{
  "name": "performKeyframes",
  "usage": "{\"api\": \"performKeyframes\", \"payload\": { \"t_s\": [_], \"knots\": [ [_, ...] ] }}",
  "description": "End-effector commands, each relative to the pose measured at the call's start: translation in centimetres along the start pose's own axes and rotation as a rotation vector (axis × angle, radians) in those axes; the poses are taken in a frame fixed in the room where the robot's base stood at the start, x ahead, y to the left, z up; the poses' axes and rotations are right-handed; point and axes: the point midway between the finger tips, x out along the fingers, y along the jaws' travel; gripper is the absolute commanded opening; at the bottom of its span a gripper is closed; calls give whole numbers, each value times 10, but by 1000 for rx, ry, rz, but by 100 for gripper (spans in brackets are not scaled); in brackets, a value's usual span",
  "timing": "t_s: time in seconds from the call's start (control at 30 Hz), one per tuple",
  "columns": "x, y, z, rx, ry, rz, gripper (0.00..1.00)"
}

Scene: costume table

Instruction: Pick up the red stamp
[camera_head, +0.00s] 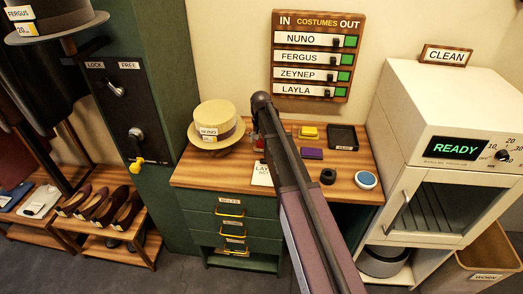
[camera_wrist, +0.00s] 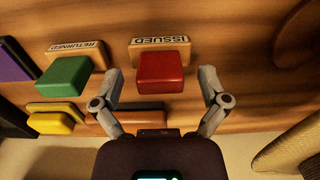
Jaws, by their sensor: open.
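The red stamp (camera_wrist: 160,72) stands on the wooden tabletop (camera_wrist: 235,55) in the wrist view, in front of a small wooden sign that reads ISSUED (camera_wrist: 158,42), upside down in this picture. My gripper (camera_wrist: 161,77) is open. One finger is left of the red stamp and the other right of it, with a gap on both sides and nothing held. I cannot tell how far above the table the fingertips are. In the head view my arm hides most of the stamp area and the gripper.
A green stamp (camera_wrist: 65,77) by a RETURNED sign (camera_wrist: 78,47) stands left of the red one. A yellow block (camera_wrist: 54,119) and a purple block (camera_wrist: 14,60) are farther left. A straw hat (camera_head: 216,122) sits on the table's left; a black tray (camera_head: 343,137) is at the back right.

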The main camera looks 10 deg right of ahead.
Motion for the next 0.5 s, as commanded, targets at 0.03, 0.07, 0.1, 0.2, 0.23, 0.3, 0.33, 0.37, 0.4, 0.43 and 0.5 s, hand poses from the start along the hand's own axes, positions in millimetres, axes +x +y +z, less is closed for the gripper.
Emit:
{"api": "performKeyframes", "payload": {
  "t_s": [0.03, 0.07, 0.1, 0.2, 0.23, 0.3, 0.33, 0.37, 0.4, 0.43, 0.5],
  "knots": [
    [0, 0, 0, 0, 0, 0, 94],
    [0, 0, 0, 0, 0, 0, 94],
    [0, 0, 0, 0, 0, 0, 94],
    [0, 0, 0, 0, 0, 0, 94],
    [0, 0, 0, 0, 0, 0, 94],
    [0, 0, 0, 0, 0, 0, 94],
    [0, 0, 0, 0, 0, 0, 94],
    [0, 0, 0, 0, 0, 0, 94],
    [0, 0, 0, 0, 0, 0, 94],
    [0, 0, 0, 0, 0, 0, 94],
    [0, 0, 0, 0, 0, 0, 94]
  ]
}}
